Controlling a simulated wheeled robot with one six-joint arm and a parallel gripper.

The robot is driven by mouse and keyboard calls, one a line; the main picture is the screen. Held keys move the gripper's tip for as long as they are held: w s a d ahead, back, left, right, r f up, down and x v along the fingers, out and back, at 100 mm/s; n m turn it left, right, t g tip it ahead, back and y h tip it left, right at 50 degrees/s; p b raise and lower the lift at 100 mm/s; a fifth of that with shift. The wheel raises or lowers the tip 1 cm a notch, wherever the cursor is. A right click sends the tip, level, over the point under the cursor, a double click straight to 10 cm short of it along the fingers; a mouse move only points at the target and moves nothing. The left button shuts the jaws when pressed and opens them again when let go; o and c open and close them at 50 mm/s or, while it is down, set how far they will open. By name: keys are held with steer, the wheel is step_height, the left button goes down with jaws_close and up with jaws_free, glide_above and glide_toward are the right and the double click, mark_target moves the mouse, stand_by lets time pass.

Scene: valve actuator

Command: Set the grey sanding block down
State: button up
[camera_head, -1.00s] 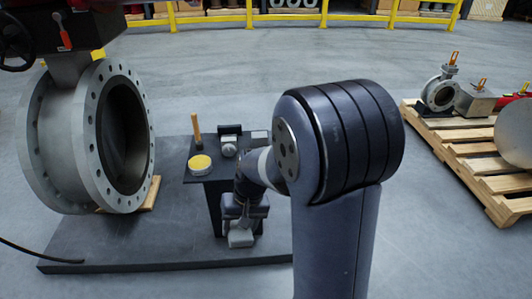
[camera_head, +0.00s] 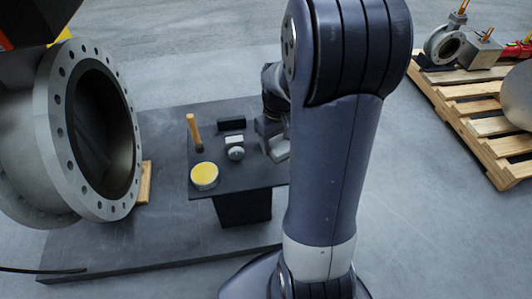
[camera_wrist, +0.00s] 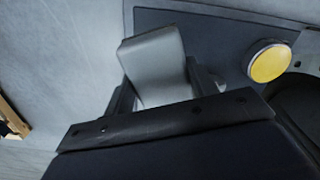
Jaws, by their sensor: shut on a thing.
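The grey sanding block (camera_wrist: 155,58) is a plain light-grey block, held between the two dark fingers of my gripper (camera_wrist: 163,88) in the wrist view. Its far end points away from the gripper, above a dark surface. In the head view, my gripper (camera_head: 272,130) is at the right side of the small dark table (camera_head: 230,185), with the block (camera_head: 278,148) below it. My own arm partly hides them there. I cannot tell whether the block touches the tabletop.
On the table are a round tin with a yellow top (camera_head: 204,174), a wooden-handled tool (camera_head: 194,131), a small grey metal part (camera_head: 235,150) and a dark block (camera_head: 231,123). A large flanged valve (camera_head: 85,130) stands left. A wooden pallet (camera_head: 490,125) with parts is at right.

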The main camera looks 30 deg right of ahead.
mark_target(274, 169)
steer(key=f+b, duration=0.1)
steer(key=f, duration=0.5)
steer(key=f+b, duration=0.1)
steer(key=f, duration=0.3)
steer(key=shift+w+b, duration=0.25)
steer(key=shift+b, duration=0.1)
steer(key=o, duration=0.9)
steer(key=shift+r, duration=0.1)
step_height(274, 169, up, 12)
steer(key=p, duration=0.3)
